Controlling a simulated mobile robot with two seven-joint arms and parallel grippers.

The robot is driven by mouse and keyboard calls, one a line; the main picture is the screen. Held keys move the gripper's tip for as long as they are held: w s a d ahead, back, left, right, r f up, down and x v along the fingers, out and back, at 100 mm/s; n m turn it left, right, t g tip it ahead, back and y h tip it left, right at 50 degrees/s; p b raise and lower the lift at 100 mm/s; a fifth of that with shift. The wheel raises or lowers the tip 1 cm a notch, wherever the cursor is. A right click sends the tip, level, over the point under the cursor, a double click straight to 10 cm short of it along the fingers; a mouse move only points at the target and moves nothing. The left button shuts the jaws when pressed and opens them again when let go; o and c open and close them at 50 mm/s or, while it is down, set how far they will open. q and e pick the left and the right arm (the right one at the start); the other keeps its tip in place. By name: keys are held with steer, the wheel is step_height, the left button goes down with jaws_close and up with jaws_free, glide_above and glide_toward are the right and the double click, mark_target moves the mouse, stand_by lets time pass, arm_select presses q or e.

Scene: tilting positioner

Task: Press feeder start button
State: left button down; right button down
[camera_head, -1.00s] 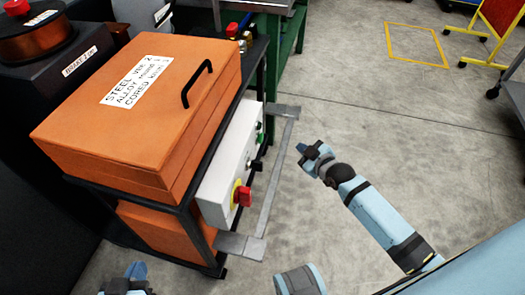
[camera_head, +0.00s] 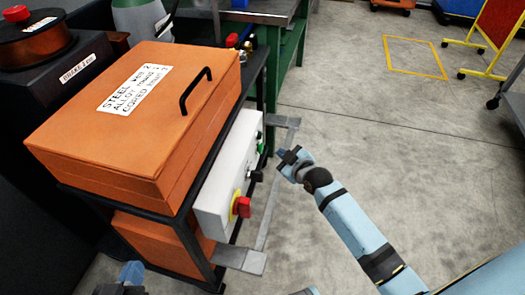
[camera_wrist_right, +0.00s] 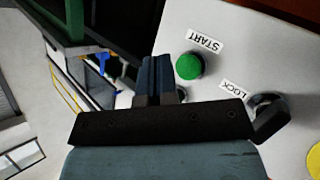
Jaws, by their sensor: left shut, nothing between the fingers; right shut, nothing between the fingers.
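The green START button (camera_wrist_right: 189,66) sits on the white control box (camera_wrist_right: 245,40), beside its START label. In the head view the green button (camera_head: 261,148) is small, near the far end of the box (camera_head: 225,182). My right gripper (camera_head: 284,154) is shut and empty, to the right of the button. In the right wrist view its closed fingers (camera_wrist_right: 159,66) point toward the panel, left of the button, with a visible offset in the picture. No contact shows. My left gripper (camera_head: 132,272) is shut at the bottom left edge, mostly cut off.
A LOCK key switch (camera_wrist_right: 268,108) and a red-and-yellow knob (camera_head: 241,207) are on the same box. A grey bracket frame (camera_head: 240,260) sticks out around the panel. An orange lidded case (camera_head: 130,120) is behind it.

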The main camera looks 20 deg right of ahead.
mark_target(261, 149)
arm_select(q)
steer(key=shift+s+a+f+g, duration=0.2)
steer(key=shift+f+g, duration=0.1)
steer(key=shift+f, duration=0.2)
arm_select(e)
steer(key=shift+w+a, duration=0.75)
steer(key=shift+a, duration=0.2)
arm_select(q)
steer(key=shift+w+r, duration=0.1)
steer(key=shift+r, duration=0.1)
stand_by(0.6)
steer(key=shift+r+p, duration=0.2)
steer(key=shift+p, duration=0.15)
arm_select(e)
steer(key=shift+a+r, duration=0.1)
steer(key=shift+r, duration=0.05)
arm_select(q)
steer(key=shift+r, duration=0.2)
arm_select(e)
steer(key=shift+w+a, duration=0.25)
